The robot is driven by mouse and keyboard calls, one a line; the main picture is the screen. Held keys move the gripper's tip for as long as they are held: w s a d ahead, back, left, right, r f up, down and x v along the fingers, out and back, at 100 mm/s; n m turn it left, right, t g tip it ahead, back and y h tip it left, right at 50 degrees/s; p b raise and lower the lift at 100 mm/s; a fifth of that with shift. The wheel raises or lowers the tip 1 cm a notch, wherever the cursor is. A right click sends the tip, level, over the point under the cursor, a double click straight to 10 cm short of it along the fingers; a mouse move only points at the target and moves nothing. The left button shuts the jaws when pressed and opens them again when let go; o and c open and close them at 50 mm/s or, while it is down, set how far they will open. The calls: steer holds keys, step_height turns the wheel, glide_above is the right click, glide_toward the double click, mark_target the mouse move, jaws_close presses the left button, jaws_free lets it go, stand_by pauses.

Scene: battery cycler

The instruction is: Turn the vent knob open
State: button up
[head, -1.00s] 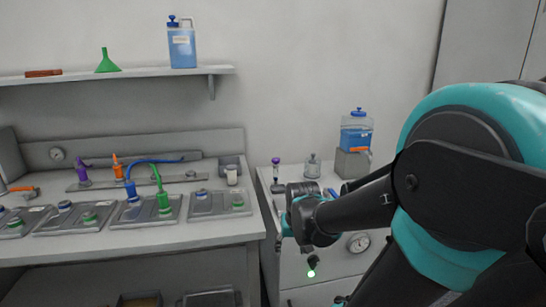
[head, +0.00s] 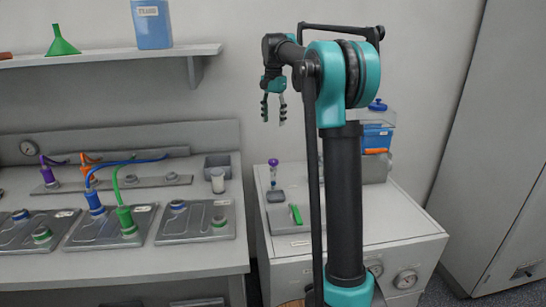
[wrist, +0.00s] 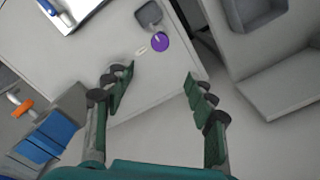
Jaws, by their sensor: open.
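I cannot tell whether this is the vent knob. The cabinet front is partly hidden behind my arm, and no clearly marked vent knob shows.
The cabinet top (head: 400,222) holds a small tray with a green-handled item (head: 295,214) and a blue tank (head: 377,135) with an orange tap. The left bench (head: 150,268) carries hoses and plates. A shelf (head: 110,56) runs above.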

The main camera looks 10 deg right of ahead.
mark_target(273, 160)
step_height(273, 160, down, 17)
steer(key=shift+r, duration=0.1)
stand_by(0.4)
steer(key=c, duration=1.2)
